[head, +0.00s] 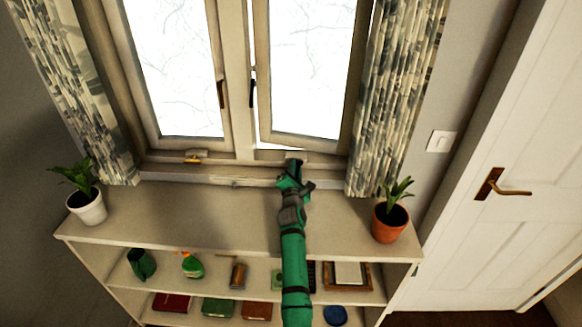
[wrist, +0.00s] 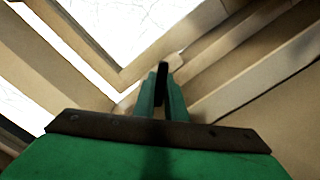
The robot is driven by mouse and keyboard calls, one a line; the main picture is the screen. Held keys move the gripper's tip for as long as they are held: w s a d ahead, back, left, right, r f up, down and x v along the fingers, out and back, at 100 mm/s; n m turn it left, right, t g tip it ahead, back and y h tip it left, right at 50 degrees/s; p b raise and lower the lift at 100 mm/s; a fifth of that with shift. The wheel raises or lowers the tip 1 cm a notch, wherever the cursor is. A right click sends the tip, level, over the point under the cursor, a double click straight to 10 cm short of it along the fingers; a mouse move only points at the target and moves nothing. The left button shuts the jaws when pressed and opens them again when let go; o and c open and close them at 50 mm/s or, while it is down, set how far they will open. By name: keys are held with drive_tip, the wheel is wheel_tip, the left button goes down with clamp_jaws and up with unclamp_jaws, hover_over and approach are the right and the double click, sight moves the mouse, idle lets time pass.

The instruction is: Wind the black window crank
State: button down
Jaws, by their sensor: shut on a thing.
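The black window crank (wrist: 162,76) stands between the two green fingers of my gripper (wrist: 160,98) in the wrist view, and the fingers are shut on it. In the head view my gripper (head: 293,168) is at the sill below the right window sash (head: 305,138), and it hides the crank there. The right sash stands ajar, with a gap along its left and lower edges. The left sash (head: 180,143) looks closed in its frame.
A shelf unit (head: 180,222) stands under the window, its top mostly clear. A white-potted plant (head: 88,207) stands at its left and an orange-potted plant (head: 389,223) at its right. Patterned curtains (head: 400,90) hang at both sides. A white door (head: 500,235) is at right.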

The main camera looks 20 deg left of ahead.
drive_tip(key=shift+s+a+r, duration=0.1)
drive_tip(key=shift+a+r, duration=0.05)
drive_tip(key=shift+a, duration=0.2)
drive_tip(key=m, duration=0.4)
drive_tip(key=shift+r, duration=0.1)
drive_tip(key=m, duration=0.5)
drive_tip(key=shift+r+m, duration=0.15)
drive_tip(key=shift+m, duration=0.15)
drive_tip(key=m, duration=0.4)
drive_tip(key=shift+r, duration=0.1)
drive_tip(key=shift+m, duration=2.4)
drive_tip(key=c, duration=1.8)
unclamp_jaws()
drive_tip(key=shift+d+f, duration=0.2)
